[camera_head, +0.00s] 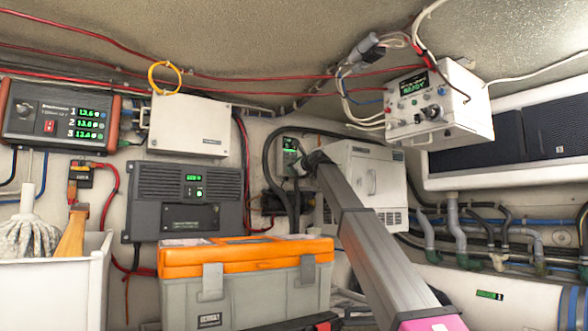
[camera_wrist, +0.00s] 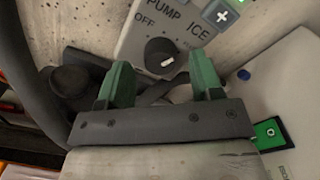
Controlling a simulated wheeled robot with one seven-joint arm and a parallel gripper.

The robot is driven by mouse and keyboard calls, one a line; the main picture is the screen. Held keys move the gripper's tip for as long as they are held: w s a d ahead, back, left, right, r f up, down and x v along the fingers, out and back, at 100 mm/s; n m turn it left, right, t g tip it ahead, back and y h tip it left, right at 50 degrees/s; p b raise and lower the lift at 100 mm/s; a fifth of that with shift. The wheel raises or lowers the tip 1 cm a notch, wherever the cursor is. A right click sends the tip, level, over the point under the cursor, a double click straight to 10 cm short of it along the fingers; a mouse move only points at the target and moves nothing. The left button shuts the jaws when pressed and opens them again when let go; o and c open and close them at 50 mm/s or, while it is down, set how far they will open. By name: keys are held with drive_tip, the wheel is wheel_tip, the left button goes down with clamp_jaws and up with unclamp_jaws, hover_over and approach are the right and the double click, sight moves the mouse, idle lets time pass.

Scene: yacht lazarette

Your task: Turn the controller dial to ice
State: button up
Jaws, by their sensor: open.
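The controller (camera_head: 289,146) is a small light-grey wall box with a green display, beside my gripper (camera_head: 308,162) in the head view. In the wrist view the controller's face (camera_wrist: 135,42) carries the printed words OFF, PUMP and ICE. Below them is the round black dial (camera_wrist: 158,50) with a short white mark on its lower right part. I cannot tell for sure which word the mark points to. My gripper (camera_wrist: 158,63) is open, with its green fingers on either side of the dial as seen in the picture. Nothing is between the fingers, and contact with the dial is not visible.
A white vented machine (camera_head: 365,185) stands right of the controller, close to my arm. A dark hose (camera_head: 268,165) loops down on the left. A grey toolbox with orange lid (camera_head: 245,255) stands in front. A white instrument box (camera_head: 440,105) hangs upper right.

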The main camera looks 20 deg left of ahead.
drive_tip(key=v, duration=1)
